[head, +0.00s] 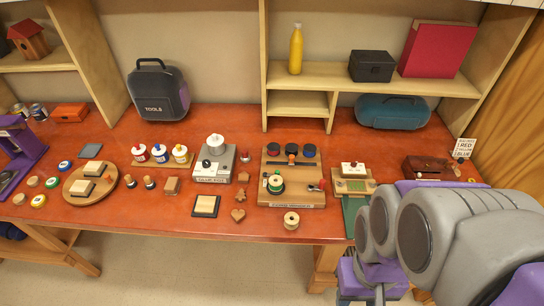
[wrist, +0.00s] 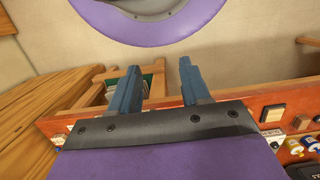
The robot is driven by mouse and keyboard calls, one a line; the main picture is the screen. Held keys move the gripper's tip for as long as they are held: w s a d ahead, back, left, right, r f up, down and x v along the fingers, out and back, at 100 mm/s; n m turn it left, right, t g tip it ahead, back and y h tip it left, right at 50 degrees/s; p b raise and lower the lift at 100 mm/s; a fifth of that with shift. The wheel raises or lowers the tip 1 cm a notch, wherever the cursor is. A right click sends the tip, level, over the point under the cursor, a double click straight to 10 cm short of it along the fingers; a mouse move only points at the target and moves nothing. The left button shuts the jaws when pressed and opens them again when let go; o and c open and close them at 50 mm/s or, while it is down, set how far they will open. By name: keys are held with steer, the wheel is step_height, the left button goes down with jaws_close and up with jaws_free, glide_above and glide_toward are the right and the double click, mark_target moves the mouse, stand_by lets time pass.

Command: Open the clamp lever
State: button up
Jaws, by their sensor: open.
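A wooden fixture board (head: 268,191) lies on the red-brown bench in the head view. In the head view my arm fills the lower right, and my fingertips cannot be made out.
A grey device with a white knob (head: 214,163) stands left of the fixture. A small boxed device (head: 355,182) stands to its right. A loose wooden spool (head: 291,220) sits in front. A brown case (head: 432,168) lies near my arm. Shelves rise behind the bench.

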steer(key=shift+c, duration=0.3)
steer(key=w+r+m, duration=0.2)
steer(key=w+r, duration=0.2)
steer(key=w, duration=0.9)
steer(key=m+t+p, duration=0.2)
steer(key=p, duration=0.1)
glide_above(277, 171)
step_height(277, 171, down, 7)
step_height(277, 171, down, 17)
steer(key=shift+b, duration=1.1)
jaws_close()
